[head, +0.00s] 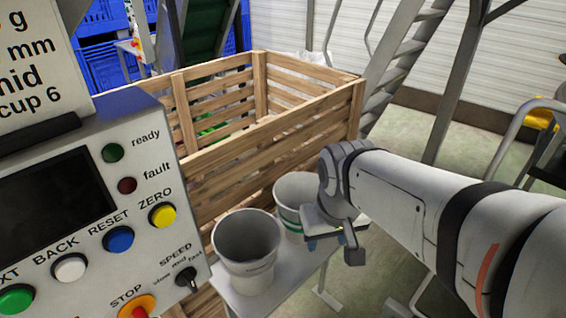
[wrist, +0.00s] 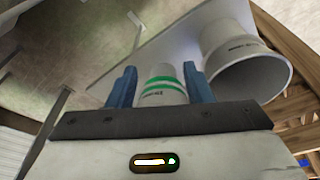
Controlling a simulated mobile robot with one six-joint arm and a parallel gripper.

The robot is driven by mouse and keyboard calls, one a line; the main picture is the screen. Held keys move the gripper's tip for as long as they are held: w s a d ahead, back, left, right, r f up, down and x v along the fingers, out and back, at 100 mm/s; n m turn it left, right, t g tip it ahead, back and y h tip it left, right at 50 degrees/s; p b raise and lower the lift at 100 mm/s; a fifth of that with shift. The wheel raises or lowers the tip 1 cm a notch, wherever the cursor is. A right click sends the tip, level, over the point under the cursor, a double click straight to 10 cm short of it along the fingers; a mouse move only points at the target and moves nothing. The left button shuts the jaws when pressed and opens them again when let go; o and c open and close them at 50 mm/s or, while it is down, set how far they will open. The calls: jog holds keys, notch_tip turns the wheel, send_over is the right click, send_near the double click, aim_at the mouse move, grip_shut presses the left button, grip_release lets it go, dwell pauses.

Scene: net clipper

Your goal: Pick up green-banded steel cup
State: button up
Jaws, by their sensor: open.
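The green-banded steel cup (head: 290,218) stands upright on a narrow white table, partly hidden behind my gripper in the head view. My gripper (head: 326,240) is at the cup's right side there, with its jaws open. In the wrist view the green-banded cup (wrist: 161,88) appears between the two blue fingers of my gripper (wrist: 160,70), with a gap on either side. I cannot tell how deep the cup is between the fingers.
A second cup with a dark band (head: 247,252) stands close by, nearer the control panel (head: 80,240); it also shows in the wrist view (wrist: 247,58). A wooden slatted crate (head: 280,130) stands behind the cups. The white table (head: 285,290) is narrow, with open floor to its right.

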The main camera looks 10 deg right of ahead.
jog(key=w+a+n+g+h, duration=0.1)
jog(key=w+a+n, duration=0.2)
jog(key=w, duration=0.5)
jog(key=n+h, duration=0.3)
send_near(282, 205)
jog(key=shift+g, duration=0.4)
jog(key=x, duration=0.2)
jog(key=w+x, duration=0.1)
jog(key=x, duration=0.2)
jog(key=shift+r+p, duration=0.1)
jog(key=shift+p, duration=0.25)
jog(key=shift+w+f+n, duration=0.15)
jog(key=shift+f+n, duration=0.05)
jog(key=shift+n, duration=0.1)
jog(key=shift+d+f, duration=0.1)
jog(key=shift+f, duration=0.25)
jog(key=x, duration=0.7)
jog(key=shift+s+p, duration=0.25)
jog(key=shift+p, duration=0.05)
grip_shut()
